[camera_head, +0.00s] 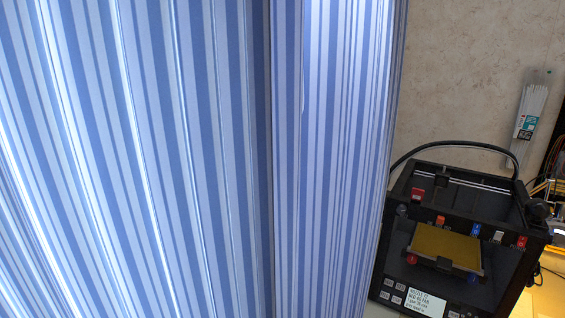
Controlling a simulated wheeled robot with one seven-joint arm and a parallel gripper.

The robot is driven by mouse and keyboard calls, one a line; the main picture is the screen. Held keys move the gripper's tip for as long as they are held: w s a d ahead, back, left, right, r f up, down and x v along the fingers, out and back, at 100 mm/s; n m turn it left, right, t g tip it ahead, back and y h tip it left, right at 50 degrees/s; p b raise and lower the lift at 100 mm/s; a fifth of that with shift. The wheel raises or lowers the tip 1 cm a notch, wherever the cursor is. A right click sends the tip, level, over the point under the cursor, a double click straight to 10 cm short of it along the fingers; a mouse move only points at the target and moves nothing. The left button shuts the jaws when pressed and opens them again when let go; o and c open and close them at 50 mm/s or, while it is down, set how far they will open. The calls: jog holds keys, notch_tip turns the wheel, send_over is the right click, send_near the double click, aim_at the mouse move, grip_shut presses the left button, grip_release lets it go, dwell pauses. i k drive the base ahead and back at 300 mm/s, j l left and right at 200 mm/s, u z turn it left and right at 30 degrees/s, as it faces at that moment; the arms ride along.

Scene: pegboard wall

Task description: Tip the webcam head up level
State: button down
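No webcam can be made out in the head view. My gripper does not show in it either. A large blue-and-white striped curtain or cloth (190,150) fills the left and middle of the picture and hides whatever is behind it.
A black 3D printer (460,235) with a yellow bed plate (446,247) and a small lit screen (413,297) stands at the lower right. A black cable arches over it. A clear packet of white strips (532,108) hangs on the beige wall (460,70). Wires show at the right edge.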

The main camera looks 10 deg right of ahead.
aim_at(536, 210)
jog(key=l+z, duration=0.2)
jog(key=z, duration=0.2)
jog(key=k+l+z, duration=0.1)
jog(key=z, duration=0.3)
jog(key=l+z, duration=0.5)
jog(key=z, duration=0.3)
jog(key=i, duration=0.05)
